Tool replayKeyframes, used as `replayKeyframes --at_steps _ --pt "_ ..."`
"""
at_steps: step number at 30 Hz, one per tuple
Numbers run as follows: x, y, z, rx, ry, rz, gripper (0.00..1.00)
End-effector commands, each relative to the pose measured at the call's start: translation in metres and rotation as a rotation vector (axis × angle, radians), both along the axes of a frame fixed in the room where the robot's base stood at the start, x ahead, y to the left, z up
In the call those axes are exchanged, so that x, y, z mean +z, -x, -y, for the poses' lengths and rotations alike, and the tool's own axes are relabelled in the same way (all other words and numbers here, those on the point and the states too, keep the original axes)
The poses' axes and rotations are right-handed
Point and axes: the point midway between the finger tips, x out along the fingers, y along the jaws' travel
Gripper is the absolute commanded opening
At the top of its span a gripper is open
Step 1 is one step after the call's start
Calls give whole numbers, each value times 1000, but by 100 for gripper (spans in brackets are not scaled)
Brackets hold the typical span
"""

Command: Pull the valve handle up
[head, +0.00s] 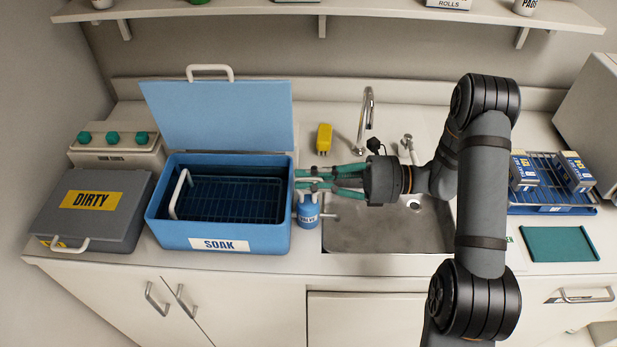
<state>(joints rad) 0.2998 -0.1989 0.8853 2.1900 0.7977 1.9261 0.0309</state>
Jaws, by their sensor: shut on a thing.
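The blue valve (308,213), with a dark label, stands at the right side of the blue SOAK bin (219,232), by the sink's left edge. A short grey spout or lever sticks out from its right side. My gripper (300,180) has green fingers and reaches left over the sink to just above the valve body. It is shut around the valve's upper part, where the handle is. The handle is mostly hidden behind the fingers, so its exact position cannot be told.
The SOAK bin's lid (222,115) stands open, with a wire basket inside. A yellow block (323,138) and the faucet (366,115) stand behind my gripper. The grey DIRTY box (92,205) is at left. A blue rack (553,208) and green mat (558,244) lie at right.

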Motion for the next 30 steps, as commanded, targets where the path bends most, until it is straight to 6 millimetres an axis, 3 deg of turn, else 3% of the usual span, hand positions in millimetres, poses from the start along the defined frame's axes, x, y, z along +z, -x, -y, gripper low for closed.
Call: replayKeyframes --at_steps 5,12,20,21,30 --pt "5 3 0 10 2 1 0" --pt "37 2 0 10 3 2 0" --pt "36 2 -1 7 -2 -1 0" --pt "36 1 -1 6 -3 -1 13" --pt "35 1 0 4 -1 0 27"
